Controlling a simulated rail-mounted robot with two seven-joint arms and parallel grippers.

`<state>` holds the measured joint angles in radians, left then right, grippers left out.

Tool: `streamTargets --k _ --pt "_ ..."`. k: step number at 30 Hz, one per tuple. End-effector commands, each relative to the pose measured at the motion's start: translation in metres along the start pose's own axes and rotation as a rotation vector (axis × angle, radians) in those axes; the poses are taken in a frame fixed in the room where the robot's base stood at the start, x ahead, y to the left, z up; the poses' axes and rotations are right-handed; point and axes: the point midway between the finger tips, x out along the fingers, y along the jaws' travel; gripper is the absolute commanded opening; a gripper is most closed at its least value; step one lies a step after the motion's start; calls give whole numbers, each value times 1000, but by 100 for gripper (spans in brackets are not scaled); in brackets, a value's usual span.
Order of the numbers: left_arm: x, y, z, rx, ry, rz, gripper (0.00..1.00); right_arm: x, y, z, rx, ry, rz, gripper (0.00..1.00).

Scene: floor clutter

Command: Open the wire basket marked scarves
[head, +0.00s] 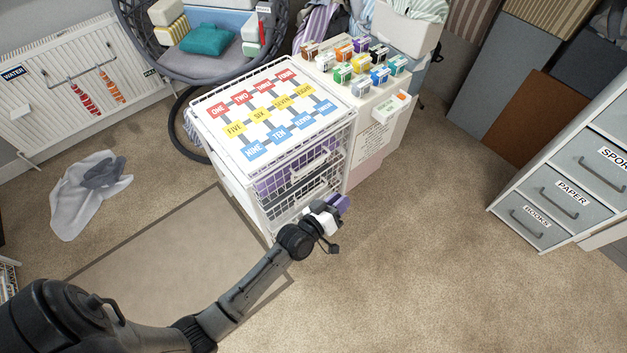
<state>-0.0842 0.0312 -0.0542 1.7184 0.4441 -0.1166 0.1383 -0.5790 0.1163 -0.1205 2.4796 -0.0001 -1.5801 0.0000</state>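A white wire basket unit (349,143) stands in the middle of the head view, with several wire baskets stacked in its front. An upper basket front (277,182) shows purple contents and a pale handle (318,160). I cannot read the word scarves on any basket. My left gripper (338,204), with purple fingertips, is low in front of the unit, near the lower baskets, and hides part of them. I cannot tell whether it touches a basket or how far its fingers are apart. My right gripper is not in view.
A board with numbered cards (278,118) lies on top of the unit. A pale cabinet (374,139) with several coloured boxes adjoins it. A grey drawer cabinet (553,198) stands at the right. The carpet (430,240) between is clear. A cloth (90,195) lies on the left floor.

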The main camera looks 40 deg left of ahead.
Motion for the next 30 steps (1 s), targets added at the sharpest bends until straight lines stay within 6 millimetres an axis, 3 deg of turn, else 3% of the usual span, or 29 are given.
streamTargets --k 1,9,15,21,30 --pt "14 -24 26 -36 69 1 22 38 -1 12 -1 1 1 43" --pt "56 -100 64 -217 458 -21 22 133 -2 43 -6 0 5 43" --pt "69 -154 93 -325 735 -65 22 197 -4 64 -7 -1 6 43" --pt "71 -195 117 -390 952 -115 22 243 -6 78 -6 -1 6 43" --pt "67 -221 134 -426 1113 -160 22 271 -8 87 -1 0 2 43"
